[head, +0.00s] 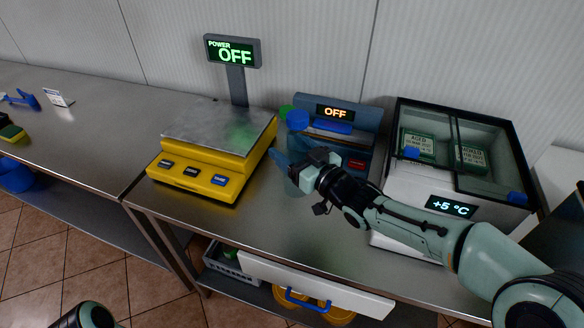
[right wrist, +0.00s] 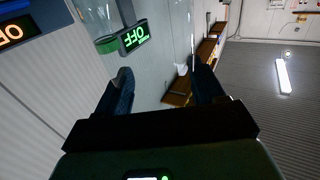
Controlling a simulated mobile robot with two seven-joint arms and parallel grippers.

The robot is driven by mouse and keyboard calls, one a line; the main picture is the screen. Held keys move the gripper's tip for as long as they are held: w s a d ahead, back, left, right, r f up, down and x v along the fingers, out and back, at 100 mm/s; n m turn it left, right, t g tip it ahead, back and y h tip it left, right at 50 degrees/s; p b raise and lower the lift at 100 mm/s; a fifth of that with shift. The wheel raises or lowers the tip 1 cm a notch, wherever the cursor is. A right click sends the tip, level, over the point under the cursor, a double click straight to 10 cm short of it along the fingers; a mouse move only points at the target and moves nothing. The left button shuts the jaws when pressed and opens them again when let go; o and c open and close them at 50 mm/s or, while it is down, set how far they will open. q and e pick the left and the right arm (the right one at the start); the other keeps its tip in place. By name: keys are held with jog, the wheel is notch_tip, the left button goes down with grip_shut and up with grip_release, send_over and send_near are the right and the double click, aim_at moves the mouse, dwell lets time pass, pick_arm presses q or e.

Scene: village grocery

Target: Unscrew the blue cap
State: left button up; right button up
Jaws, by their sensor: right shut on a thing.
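The blue cap (head: 297,119) shows in the head view, in front of the blue machine and right of the yellow scale. It sits on top of what looks like a clear bottle (head: 295,140), largely hidden by my gripper. My right gripper (head: 284,158) reaches in from the right, just below the cap, and is shut on the clear bottle, its fingers not on the cap. In the right wrist view the two dark fingers (right wrist: 165,85) stand apart with a see-through surface between them. My left gripper is out of view; only a piece of my left arm shows at the bottom left.
A yellow scale (head: 206,175) with a display reading OFF stands to the left. A blue machine (head: 358,130), also reading OFF, is close behind the gripper. A glass-topped cooler (head: 400,195) stands to the right. The steel counter (head: 262,222) is clear in front.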

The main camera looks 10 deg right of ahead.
aim_at(292, 113)
notch_tip(292, 113, up, 10)
jog(key=p, duration=0.2)
jog(key=shift+f+p, duration=0.15)
jog(key=shift+p, duration=0.25)
jog(key=o, duration=0.5)
jog(key=shift+c, duration=0.2)
jog(key=c, duration=0.9)
